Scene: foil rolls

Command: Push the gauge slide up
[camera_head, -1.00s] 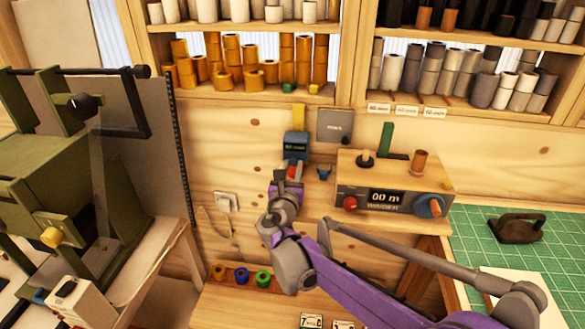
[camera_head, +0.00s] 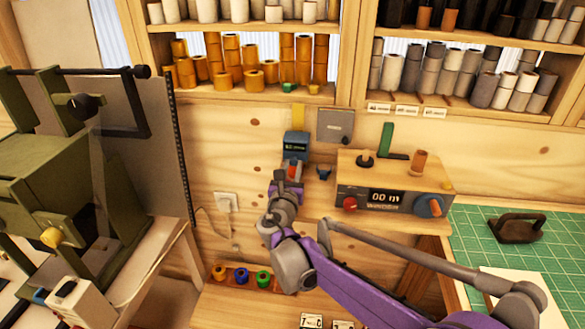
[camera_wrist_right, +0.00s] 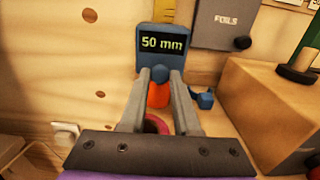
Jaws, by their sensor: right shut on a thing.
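The gauge slide (camera_head: 297,143) is a blue block with a dark display, on a yellow scale strip (camera_head: 299,115) on the wooden wall. In the right wrist view the slide (camera_wrist_right: 163,44) reads 50 mm, and the yellow scale shows above it. My right gripper (camera_wrist_right: 160,78) is just below the display, its fingertips closed on the slide's small blue knob. An orange-red piece (camera_wrist_right: 158,96) shows below, between the fingers. In the head view the gripper (camera_head: 291,168) hides the lower part of the gauge. My left gripper is out of view.
A grey FOILS box (camera_head: 335,125) is on the wall right of the scale. The wooden winder (camera_head: 394,187) with knobs stands to the lower right. A small dark blue piece (camera_wrist_right: 204,99) sits close right of the fingers. Wall left of the gauge is clear.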

